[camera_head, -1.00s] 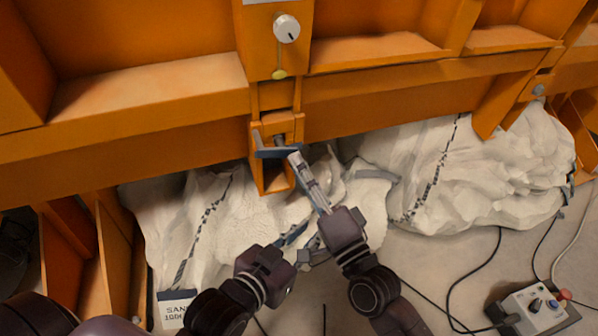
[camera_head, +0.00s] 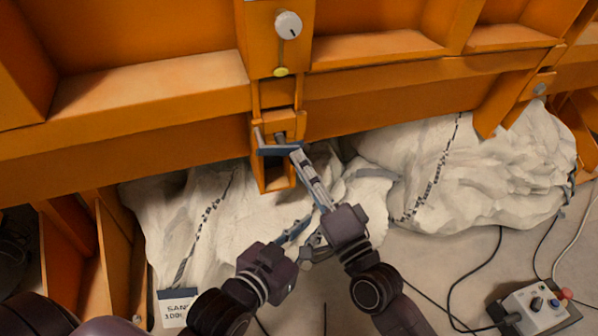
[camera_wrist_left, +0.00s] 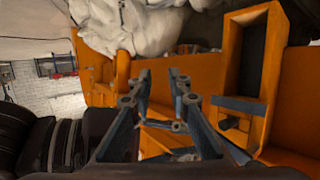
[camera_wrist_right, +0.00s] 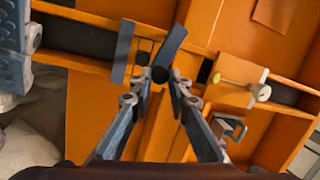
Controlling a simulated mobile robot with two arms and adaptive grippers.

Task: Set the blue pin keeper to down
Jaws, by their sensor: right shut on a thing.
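The blue pin keeper (camera_wrist_right: 172,43) shows in the right wrist view as a slanted blue-grey bar beside a dark round pin end (camera_wrist_right: 160,75). A flat blue bar (camera_head: 280,151) lies across the orange slotted bracket (camera_head: 273,180) in the head view. My right gripper (camera_head: 296,153) is at this bracket. Its fingertips are closed in on the keeper's near end, and the exact contact is partly hidden. My left gripper (camera_wrist_left: 161,76) is open and empty, below and apart from the bracket. Its fingers are partly hidden behind my right arm in the head view.
White sandbags (camera_head: 460,180) lie under the beam on both sides. A control box (camera_head: 536,309) with cables stands on the floor at lower right.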

